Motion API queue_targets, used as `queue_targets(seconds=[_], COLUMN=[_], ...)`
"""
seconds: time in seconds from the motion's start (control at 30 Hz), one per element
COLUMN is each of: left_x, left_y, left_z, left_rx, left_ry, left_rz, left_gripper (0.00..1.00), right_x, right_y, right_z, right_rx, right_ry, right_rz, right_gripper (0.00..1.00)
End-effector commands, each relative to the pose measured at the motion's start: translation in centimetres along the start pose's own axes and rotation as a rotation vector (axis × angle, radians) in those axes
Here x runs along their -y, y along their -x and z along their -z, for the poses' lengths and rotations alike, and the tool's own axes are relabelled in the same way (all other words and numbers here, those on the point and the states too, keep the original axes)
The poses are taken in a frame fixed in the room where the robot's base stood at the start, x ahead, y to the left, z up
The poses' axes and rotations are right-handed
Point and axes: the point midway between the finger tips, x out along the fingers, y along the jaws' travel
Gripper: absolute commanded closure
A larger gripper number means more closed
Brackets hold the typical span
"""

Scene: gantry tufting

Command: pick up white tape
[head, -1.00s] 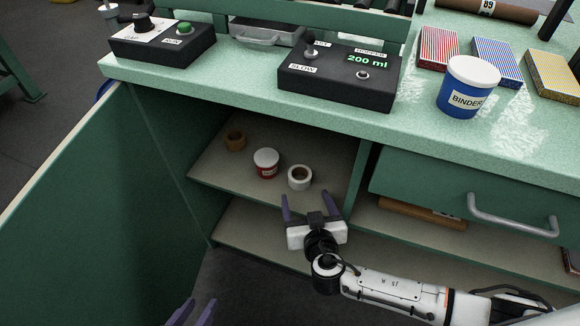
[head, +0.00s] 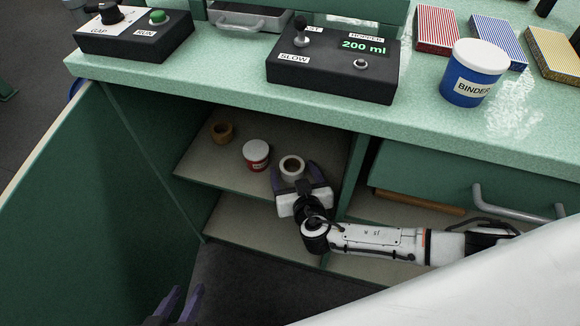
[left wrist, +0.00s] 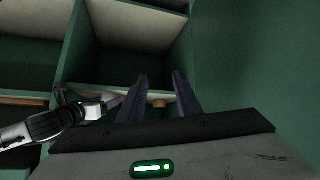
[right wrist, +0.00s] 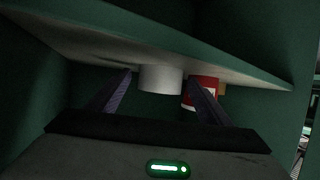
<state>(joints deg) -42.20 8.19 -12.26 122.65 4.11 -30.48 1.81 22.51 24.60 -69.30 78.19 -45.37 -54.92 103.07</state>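The white tape (head: 291,166) is a white roll with a brown core, resting on the upper shelf inside the open cupboard. My right gripper (head: 296,174) is open, with one finger on each side of the tape; I cannot tell whether either finger touches it. In the right wrist view the tape (right wrist: 160,79) shows as a plain white cylinder between the two spread fingertips. My left gripper (head: 182,298) is at the bottom of the head view, low in front of the cupboard, open and empty. Its spread fingers (left wrist: 155,80) also show in the left wrist view.
A red tub with a white lid (head: 257,160) stands just left of the tape, and a brown roll (head: 222,132) lies further left. The green counter (head: 230,92) overhangs the shelf. An open door (head: 70,220) is at the left; a closed drawer (head: 430,180) is at the right.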

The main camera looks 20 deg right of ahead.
Motion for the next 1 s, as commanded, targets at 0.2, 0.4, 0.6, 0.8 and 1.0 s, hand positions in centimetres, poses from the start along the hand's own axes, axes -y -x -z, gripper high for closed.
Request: queue_targets(seconds=[0.2, 0.4, 0.6, 0.8, 1.0], left_x=[0.0, 0.0, 0.0, -0.1, -0.1], left_y=[0.0, 0.0, 0.0, 0.5, 1.0], left_z=[-0.3, -0.4, -0.4, 0.0, -0.1], left_rx=[0.006, 0.007, 0.009, 0.013, 0.035], left_ry=[0.000, 0.000, 0.000, -0.004, -0.016], left_rz=[0.000, 0.000, 0.000, 0.001, 0.005], left_gripper=[0.69, 0.69, 0.69, 0.69, 0.69], right_x=[0.0, 0.0, 0.2, 0.4, 0.4], right_y=[0.0, 0.0, 0.1, 0.8, 2.3], right_z=[0.0, 0.1, 0.4, 2.4, 6.1], right_rx=[0.000, -0.001, -0.001, -0.002, -0.002], right_ry=[0.000, 0.000, -0.002, -0.004, -0.004], right_rz=[0.000, 0.000, 0.001, 0.001, 0.001], right_gripper=[0.65, 0.71, 0.71, 0.71, 0.71])
